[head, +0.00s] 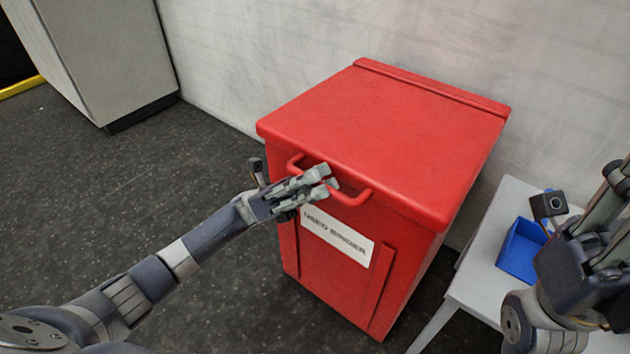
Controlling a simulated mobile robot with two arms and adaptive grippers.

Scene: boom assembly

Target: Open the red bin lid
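The red bin (345,283) stands against the wall in the head view, with its red lid (385,130) lying flat and closed on top. A red handle (357,197) runs along the lid's front edge. My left gripper (330,178) is at the middle of this handle, and its fingers hide part of the bar. I cannot tell whether the fingers are closed around the bar or only beside it. My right gripper (622,195) is at the right edge, partly cut off, raised above the white table and away from the bin.
A white table (485,270) with a blue tray (520,250) stands right of the bin, close to my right arm. A grey cabinet (105,55) stands at the back left. The dark floor (150,180) left of the bin is clear. The wall (270,50) is directly behind the bin.

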